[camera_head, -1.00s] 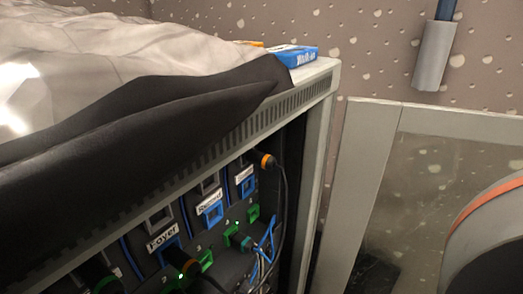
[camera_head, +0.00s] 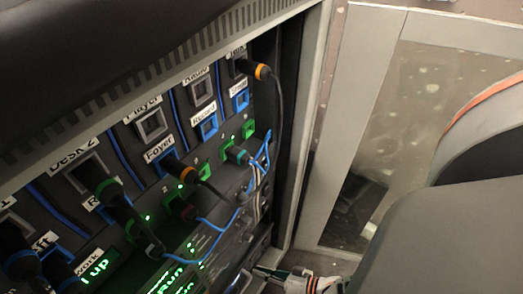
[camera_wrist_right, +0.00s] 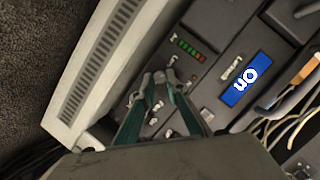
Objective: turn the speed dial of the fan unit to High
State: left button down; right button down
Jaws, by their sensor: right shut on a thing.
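In the right wrist view, the teal fingers of my right gripper (camera_wrist_right: 160,88) point at a dark panel (camera_wrist_right: 220,35) with small switches. The fingertips are closed around a small grey part, most likely the speed dial; the tips largely hide it, and its setting cannot be read. In the head view, my right gripper (camera_head: 290,276) shows small at the bottom edge, at the low right corner of the rack (camera_head: 310,130). No label naming the fan unit is readable. My left gripper is not in view.
In the head view, plugged cables (camera_head: 277,110) hang in front of the rack. A framed clear panel (camera_head: 420,120) stands to the right.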

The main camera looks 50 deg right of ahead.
jog(key=shift+a, duration=0.1)
dwell(0.3)
jog(key=c, duration=2)
grip_release()
jog(key=shift+s+d+r, duration=0.1)
jog(key=shift+s+d, duration=0.15)
jog(key=shift+s, duration=0.2)
jog(key=v, duration=1.1)
